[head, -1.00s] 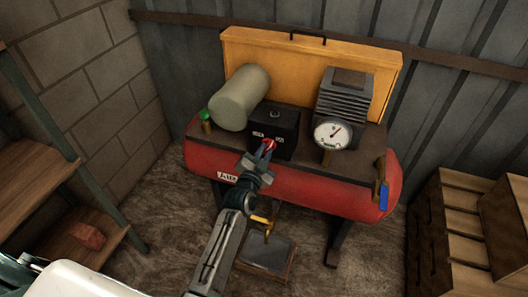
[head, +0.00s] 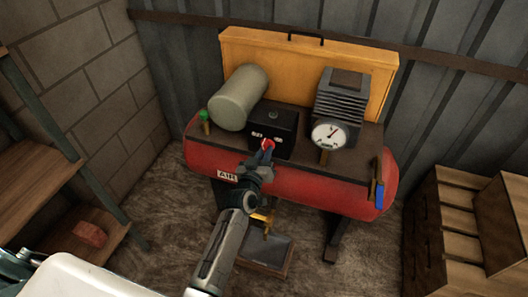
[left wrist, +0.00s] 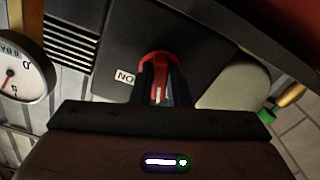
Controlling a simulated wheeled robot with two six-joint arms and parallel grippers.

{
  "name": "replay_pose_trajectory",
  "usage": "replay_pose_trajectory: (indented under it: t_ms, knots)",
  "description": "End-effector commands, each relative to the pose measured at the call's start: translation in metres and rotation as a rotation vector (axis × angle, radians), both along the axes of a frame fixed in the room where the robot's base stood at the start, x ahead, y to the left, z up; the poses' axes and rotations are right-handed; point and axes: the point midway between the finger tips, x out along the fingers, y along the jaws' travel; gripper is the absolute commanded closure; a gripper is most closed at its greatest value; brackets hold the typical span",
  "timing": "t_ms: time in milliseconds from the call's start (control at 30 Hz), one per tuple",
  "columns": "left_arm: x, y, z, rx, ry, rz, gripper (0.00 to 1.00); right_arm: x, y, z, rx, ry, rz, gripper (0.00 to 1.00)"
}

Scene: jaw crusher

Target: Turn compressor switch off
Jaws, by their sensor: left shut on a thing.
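The compressor is a red tank (head: 300,183) marked AIR with a dark top plate. On it stands a black switch box (head: 285,120) with small white labels and a red switch knob (head: 268,143) on its front. My left gripper (head: 266,152) reaches the box from below and is shut on the knob. In the left wrist view the red knob (left wrist: 157,61) sits between the fingers (left wrist: 159,85), which hide part of it. A white label shows beside it.
A round gauge (head: 329,133) and a ribbed grey block (head: 341,100) stand right of the box, a pale cylinder (head: 239,97) left. A yellow panel (head: 295,62) is behind. Wooden drawers (head: 450,225) stand at right, shelves (head: 50,190) at left.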

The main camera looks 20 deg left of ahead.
Motion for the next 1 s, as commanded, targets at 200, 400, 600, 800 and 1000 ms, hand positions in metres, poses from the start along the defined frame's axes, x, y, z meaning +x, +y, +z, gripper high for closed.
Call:
replay_pose_trajectory:
  t_ms: [200, 400, 600, 800, 1000]
  knots:
    - [0.000, -0.001, 0.000, -0.187, 0.008, -0.001, 1.00, -0.008, -0.001, -0.008, 0.000, 0.005, -0.001, 0.64]
    - [0.000, -0.002, 0.001, -0.321, 0.012, 0.000, 1.00, -0.013, -0.002, -0.013, -0.001, 0.005, -0.002, 0.64]
    - [0.000, -0.002, 0.001, -0.408, 0.015, 0.000, 1.00, -0.019, -0.003, -0.018, 0.000, 0.011, -0.002, 0.64]
    - [0.000, -0.002, 0.001, -0.450, 0.015, 0.000, 1.00, -0.017, -0.004, -0.021, -0.001, 0.008, -0.003, 0.64]
    - [0.000, -0.002, 0.001, -0.460, 0.016, 0.000, 1.00, -0.010, -0.003, -0.020, -0.001, -0.001, -0.003, 0.64]
